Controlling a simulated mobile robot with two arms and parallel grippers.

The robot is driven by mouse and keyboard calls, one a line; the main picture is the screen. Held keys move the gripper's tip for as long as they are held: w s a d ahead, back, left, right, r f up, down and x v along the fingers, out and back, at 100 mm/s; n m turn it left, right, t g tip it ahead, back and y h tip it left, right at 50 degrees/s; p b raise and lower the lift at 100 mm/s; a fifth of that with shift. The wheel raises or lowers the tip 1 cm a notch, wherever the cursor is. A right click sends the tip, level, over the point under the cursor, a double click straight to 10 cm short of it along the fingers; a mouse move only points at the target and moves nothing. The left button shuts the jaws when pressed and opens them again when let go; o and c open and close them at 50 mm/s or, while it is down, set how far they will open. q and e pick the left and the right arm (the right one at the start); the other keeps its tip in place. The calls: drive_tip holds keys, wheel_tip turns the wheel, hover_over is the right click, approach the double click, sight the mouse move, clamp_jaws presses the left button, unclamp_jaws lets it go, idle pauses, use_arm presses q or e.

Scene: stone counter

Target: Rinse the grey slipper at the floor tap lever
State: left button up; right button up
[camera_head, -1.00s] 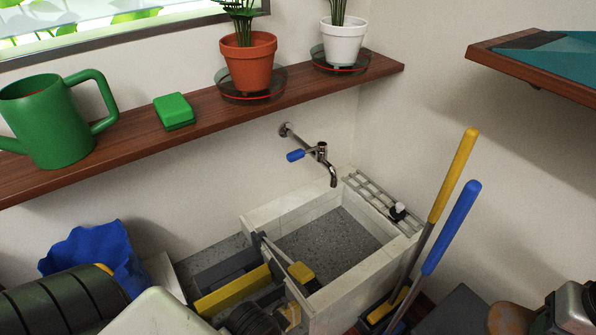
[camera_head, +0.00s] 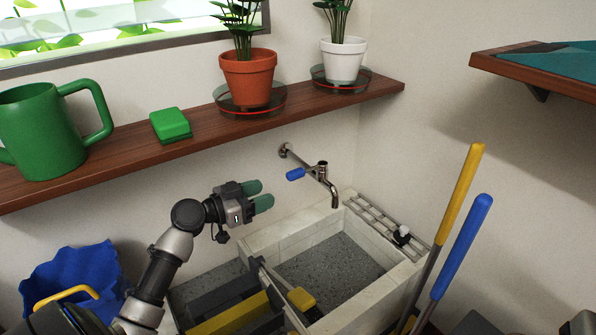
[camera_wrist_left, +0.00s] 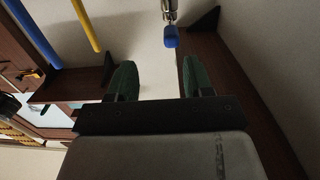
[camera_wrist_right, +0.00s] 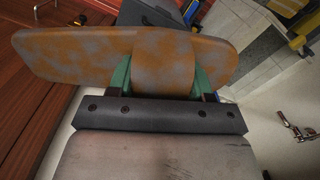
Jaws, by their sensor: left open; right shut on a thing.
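The slipper (camera_wrist_right: 75,55) is grey with orange-brown patches of dirt over most of it. My right gripper (camera_wrist_right: 160,78) is shut on it around the strap, in the right wrist view. The wall tap (camera_head: 322,172) has a blue lever (camera_head: 295,174) pointing left, and its spout hangs over the stone basin (camera_head: 290,228). My left gripper (camera_head: 262,196) is open and empty, to the left of the lever and a little below it. In the left wrist view the blue lever (camera_wrist_left: 171,38) lies ahead of the green fingers (camera_wrist_left: 156,75), not between them.
A wooden shelf (camera_head: 205,131) above holds a green watering can (camera_head: 42,140), a green sponge (camera_head: 170,125) and two potted plants. A yellow-handled tool (camera_head: 460,195) and a blue-handled tool (camera_head: 462,245) lean at the basin's right. A blue bucket (camera_head: 70,268) stands lower left.

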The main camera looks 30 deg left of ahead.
sight(298, 170)
use_arm(q)
drive_tip(key=shift+t, duration=0.4)
drive_tip(key=x, duration=0.4)
drive_tip(key=a+r+x, duration=0.1)
drive_tip(key=x, duration=0.6)
drive_tip(key=shift+w+r+p, duration=0.15)
drive_tip(key=shift+w+p, duration=0.25)
drive_tip(key=shift+w, duration=0.3)
clamp_jaws()
